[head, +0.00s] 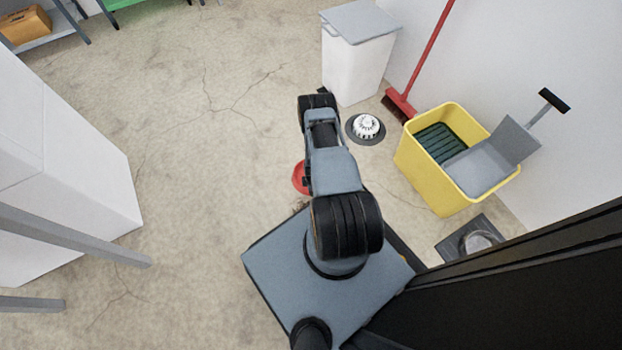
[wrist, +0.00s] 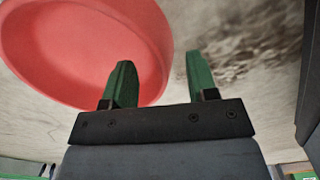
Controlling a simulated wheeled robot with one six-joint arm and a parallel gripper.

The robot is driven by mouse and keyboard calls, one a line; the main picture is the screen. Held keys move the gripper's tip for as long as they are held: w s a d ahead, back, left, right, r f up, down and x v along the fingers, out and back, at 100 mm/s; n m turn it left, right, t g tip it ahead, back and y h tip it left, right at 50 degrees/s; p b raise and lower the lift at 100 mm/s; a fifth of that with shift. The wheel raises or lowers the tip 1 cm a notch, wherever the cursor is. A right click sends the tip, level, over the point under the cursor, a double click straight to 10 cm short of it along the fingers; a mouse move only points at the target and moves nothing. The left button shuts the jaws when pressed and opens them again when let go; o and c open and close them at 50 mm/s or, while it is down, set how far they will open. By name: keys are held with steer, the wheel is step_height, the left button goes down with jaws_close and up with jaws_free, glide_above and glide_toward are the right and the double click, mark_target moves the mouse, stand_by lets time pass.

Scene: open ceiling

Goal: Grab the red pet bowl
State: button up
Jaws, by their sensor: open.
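The red pet bowl (wrist: 85,45) fills the upper left of the wrist view, standing on the floor. In the head view only a sliver of the red bowl (head: 299,178) shows to the left of my arm, which hides the rest. My gripper (wrist: 162,75) is open, with two green fingers apart. In the wrist view the left finger overlaps the bowl's rim area and the right finger is over bare floor beside the bowl. I cannot tell whether a finger touches the bowl. In the head view my gripper is hidden by my arm.
A yellow mop bucket (head: 432,180) stands to the right, with a grey wringer in it. A white bin (head: 355,65), a red broom (head: 401,103) and a round dark object with a white top (head: 366,128) are farther back. Floor to the left is clear up to white cabinets (head: 60,150).

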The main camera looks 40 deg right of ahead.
steer(key=shift+f+b, duration=0.75)
steer(key=shift+f, duration=0.5)
steer(key=shift+c, duration=0.4)
jaws_close()
